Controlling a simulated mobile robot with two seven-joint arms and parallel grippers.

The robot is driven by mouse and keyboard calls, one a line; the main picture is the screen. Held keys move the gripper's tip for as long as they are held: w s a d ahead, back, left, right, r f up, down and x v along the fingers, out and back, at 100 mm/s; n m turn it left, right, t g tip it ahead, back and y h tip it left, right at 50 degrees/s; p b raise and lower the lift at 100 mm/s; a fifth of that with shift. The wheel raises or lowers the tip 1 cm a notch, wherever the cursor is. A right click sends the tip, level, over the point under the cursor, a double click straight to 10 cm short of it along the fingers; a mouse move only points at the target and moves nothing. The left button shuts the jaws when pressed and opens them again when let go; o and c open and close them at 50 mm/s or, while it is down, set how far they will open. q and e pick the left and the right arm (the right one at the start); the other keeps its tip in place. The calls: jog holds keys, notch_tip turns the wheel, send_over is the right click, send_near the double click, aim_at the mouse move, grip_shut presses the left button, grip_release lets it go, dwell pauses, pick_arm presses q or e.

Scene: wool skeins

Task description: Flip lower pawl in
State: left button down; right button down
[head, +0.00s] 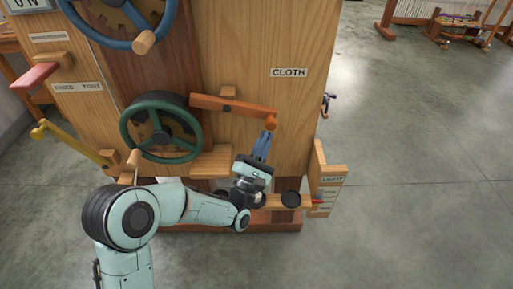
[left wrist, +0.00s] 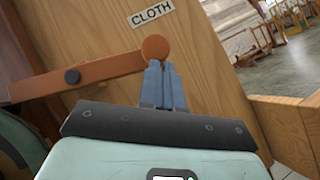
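The lower pawl is an orange wooden bar (head: 235,106) on the front of the wooden cabinet, to the right of the green handwheel (head: 160,128). It is pivoted on a dark bolt and slopes slightly down to a round knob (head: 271,122) at its right end. My left gripper (head: 265,135) is just below the knob, its blue fingers pointing up at it. In the left wrist view the fingers (left wrist: 161,67) are together and their tips meet the knob's lower edge (left wrist: 155,48); whether they touch is unclear. My right gripper is out of view.
A "CLOTH" label (head: 289,72) is above the pawl. A blue handwheel (head: 118,42) is at upper left, and a yellow lever (head: 72,143) at left. A wooden box with a card (head: 328,190) sticks out at lower right. The floor to the right is open.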

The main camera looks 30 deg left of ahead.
aim_at(273, 125)
pick_arm(q)
jog(key=shift+w+d+r+n+y+b, duration=0.15)
jog(key=shift+w+d+r+n+y, duration=0.1)
jog(key=shift+r+n+y, duration=0.25)
jog(key=shift+w+d+r+n+y+b, duration=0.15)
jog(key=shift+d+r+n+y, duration=0.15)
jog(key=shift+n, duration=0.4)
jog(key=shift+d+r+t, duration=0.1)
jog(key=shift+r+t, duration=0.2)
jog(key=shift+r, duration=0.4)
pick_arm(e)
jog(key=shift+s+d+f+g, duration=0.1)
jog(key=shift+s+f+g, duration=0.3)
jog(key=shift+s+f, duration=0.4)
